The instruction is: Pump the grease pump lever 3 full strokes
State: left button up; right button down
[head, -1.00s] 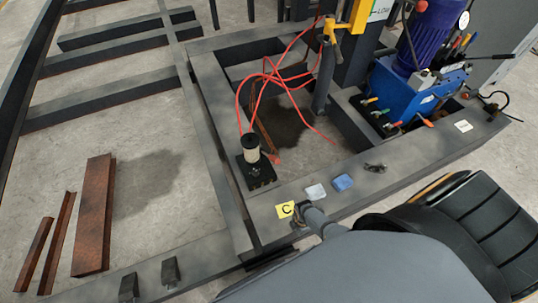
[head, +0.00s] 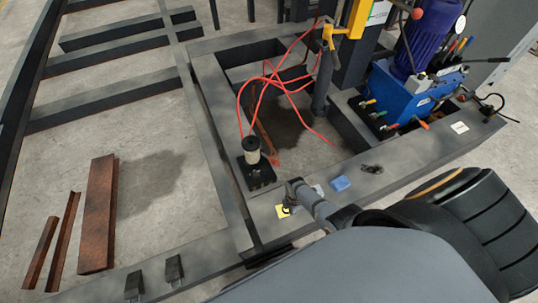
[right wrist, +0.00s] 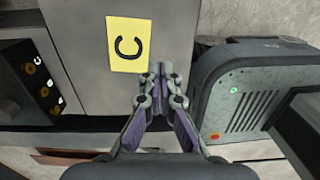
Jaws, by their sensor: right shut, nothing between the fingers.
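A small pump-like unit, a pale cylinder with a black cap (head: 251,150) on a dark base, stands on the frame beam with red hoses behind it. I cannot clearly make out its lever. A red piece lies beside its base. My right gripper (head: 291,188) is over the beam, just right of and nearer than this unit, apart from it. The card (head: 283,212) is partly hidden in the head view. My left gripper is not in view.
A blue hydraulic unit (head: 405,92) with coloured handles stands at the upper right. Red hoses (head: 285,85) loop across the frame opening. Rusty steel pieces (head: 98,215) lie on the floor at left.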

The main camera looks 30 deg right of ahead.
aim_at(277, 163)
jog(key=w+r+p, duration=0.1)
jog(key=w+r, duration=0.5)
jog(key=w+r+p, duration=0.1)
jog(key=w+r, duration=0.5)
jog(key=r, duration=0.1)
jog(key=w+d+r+p, duration=0.1)
jog(key=w+r+p, duration=0.1)
jog(key=w+r, duration=0.4)
jog(key=shift+r, duration=0.15)
jog(key=shift+s, duration=0.15)
jog(key=shift+s+f, duration=0.4)
jog(key=shift+f, duration=0.15)
dwell(0.3)
jog(key=shift+s+f+p, duration=0.3)
jog(key=shift+s+f, duration=0.15)
jog(key=shift+f, duration=0.05)
jog(key=shift+s+a+f, duration=0.1)
jog(key=shift+s+f, duration=0.4)
